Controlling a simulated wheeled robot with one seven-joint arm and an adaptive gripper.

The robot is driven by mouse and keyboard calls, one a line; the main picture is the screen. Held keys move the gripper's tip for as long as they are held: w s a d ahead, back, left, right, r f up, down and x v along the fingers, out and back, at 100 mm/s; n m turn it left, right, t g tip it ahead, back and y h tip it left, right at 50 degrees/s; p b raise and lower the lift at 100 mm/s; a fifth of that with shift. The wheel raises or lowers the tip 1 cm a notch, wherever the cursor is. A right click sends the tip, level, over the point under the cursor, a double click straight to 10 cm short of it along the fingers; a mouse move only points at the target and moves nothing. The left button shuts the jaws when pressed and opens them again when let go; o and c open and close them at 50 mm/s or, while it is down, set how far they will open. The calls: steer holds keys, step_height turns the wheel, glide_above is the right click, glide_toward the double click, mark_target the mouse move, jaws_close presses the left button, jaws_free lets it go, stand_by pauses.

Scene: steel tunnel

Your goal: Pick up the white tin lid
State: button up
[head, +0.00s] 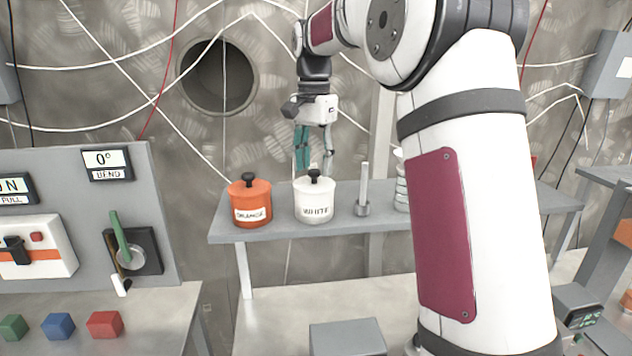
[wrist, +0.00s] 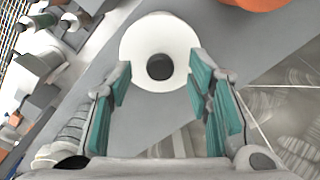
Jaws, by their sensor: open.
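The white tin (head: 315,205) stands upright on a grey shelf, with a label reading WHITE. Its white tin lid (head: 313,184) with a black knob sits on top of it. The wrist view shows the white lid (wrist: 141,52) from above, its dark knob (wrist: 160,67) near its middle. My gripper (head: 314,172) hangs pointing down just above the lid. In the wrist view my gripper (wrist: 160,85) is open, its teal finger pads apart on either side of the lower part of the lid. The pads hold nothing. I cannot tell the exact height gap to the knob.
An orange tin (head: 251,205) stands close on the left of the white one. An upright metal peg (head: 364,190) stands to the right, with a white stacked object (head: 401,190) beyond it. The grey shelf (head: 290,231) has a bare front edge. A control panel (head: 90,220) is at left.

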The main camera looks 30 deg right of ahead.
mark_target(314, 179)
steer(key=shift+f, duration=1.25)
steer(key=c, duration=1.1)
steer(key=shift+r, duration=0.15)
